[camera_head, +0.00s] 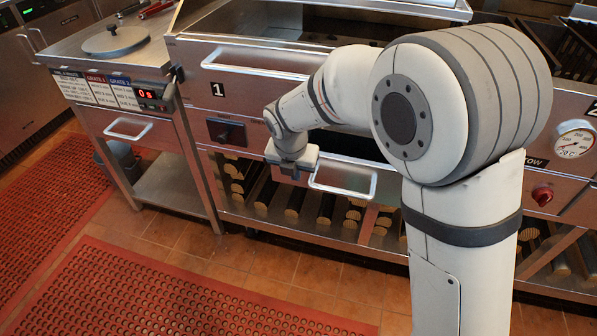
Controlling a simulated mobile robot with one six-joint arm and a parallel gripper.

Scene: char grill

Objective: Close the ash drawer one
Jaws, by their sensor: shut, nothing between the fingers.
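The ash drawer one (388,178) is the steel drawer low in the grill, below the panel marked 1. It stands pulled out, and a dark gap shows above and behind its front. Its pale bar handle (343,191) is on the front face. My gripper (291,160) is shut and empty at the left part of the drawer front, left of the handle. Its fingertips are hard to make out, and I cannot tell whether it touches the drawer. My arm hides part of the drawer's upper right side.
The upper grill door with a long handle (254,64) is above the drawer. Several logs (262,192) lie on the shelf below. A side cart (130,70) stands at left, and red mats (180,295) cover the floor.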

